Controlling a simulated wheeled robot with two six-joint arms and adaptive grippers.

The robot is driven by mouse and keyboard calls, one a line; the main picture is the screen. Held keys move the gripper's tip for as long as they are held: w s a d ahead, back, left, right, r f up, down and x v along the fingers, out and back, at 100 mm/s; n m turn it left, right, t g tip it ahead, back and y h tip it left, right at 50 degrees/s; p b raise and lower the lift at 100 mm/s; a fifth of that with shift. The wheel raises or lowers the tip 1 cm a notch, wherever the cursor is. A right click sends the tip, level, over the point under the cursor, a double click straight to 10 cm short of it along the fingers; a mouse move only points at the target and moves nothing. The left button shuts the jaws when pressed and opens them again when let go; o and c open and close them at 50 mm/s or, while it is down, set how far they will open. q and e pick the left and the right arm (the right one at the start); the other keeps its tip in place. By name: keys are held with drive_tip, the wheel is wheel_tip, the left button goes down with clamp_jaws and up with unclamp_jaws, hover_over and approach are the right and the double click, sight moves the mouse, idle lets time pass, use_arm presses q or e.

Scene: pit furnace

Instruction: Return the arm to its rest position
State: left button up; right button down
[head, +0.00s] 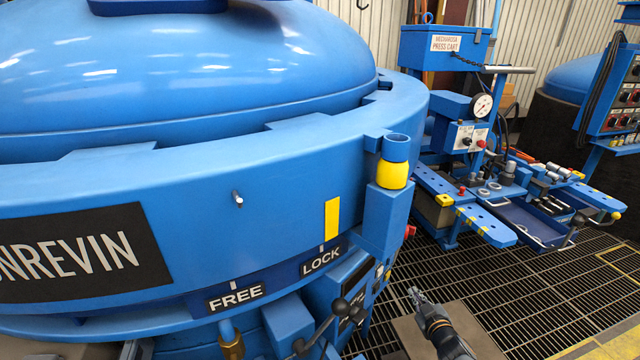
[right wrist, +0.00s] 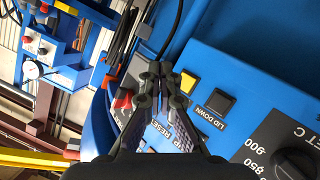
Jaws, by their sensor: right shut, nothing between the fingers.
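My right gripper (head: 418,297) shows at the bottom of the head view, over the floor grating to the right of the blue furnace (head: 150,265). It is shut and empty, apart from the furnace in the picture. In the right wrist view its fingertips (right wrist: 160,78) meet in front of a blue control panel (right wrist: 235,65). Whether they touch the panel cannot be told. My left gripper is not in view.
The panel carries a yellow button (right wrist: 188,82), a black button (right wrist: 220,101) by "LID DOWN", and a dial (right wrist: 290,163). A yellow mark (head: 332,218) on the furnace ring stands above "LOCK". A press cart (head: 445,50) stands behind right; open grating lies between.

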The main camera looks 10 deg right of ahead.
drive_tip(key=s+a+f+m+g, duration=0.35)
drive_tip(key=s+f+g, duration=0.35)
drive_tip(key=s+f, duration=0.95)
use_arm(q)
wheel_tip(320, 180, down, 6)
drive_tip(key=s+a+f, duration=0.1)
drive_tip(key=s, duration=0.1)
use_arm(e)
drive_tip(key=s+a+f+g, duration=0.3)
drive_tip(key=s+a+f, duration=0.1)
drive_tip(key=s+f, duration=0.15)
drive_tip(key=s+a+f+g, duration=0.2)
drive_tip(key=s+a+f, duration=0.2)
drive_tip(key=s, duration=0.3)
use_arm(q)
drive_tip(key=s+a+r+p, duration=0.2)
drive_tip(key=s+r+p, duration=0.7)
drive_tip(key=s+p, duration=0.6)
drive_tip(key=p, duration=0.7)
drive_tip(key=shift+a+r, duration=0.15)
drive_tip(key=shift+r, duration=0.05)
use_arm(e)
drive_tip(key=s+r, duration=0.4)
drive_tip(key=s, duration=0.4)
drive_tip(key=s+d+r+g, duration=0.1)
drive_tip(key=s+r, duration=0.3)
drive_tip(key=s, duration=0.5)
drive_tip(key=shift+r+y, duration=0.35)
drive_tip(key=shift+y, duration=0.05)
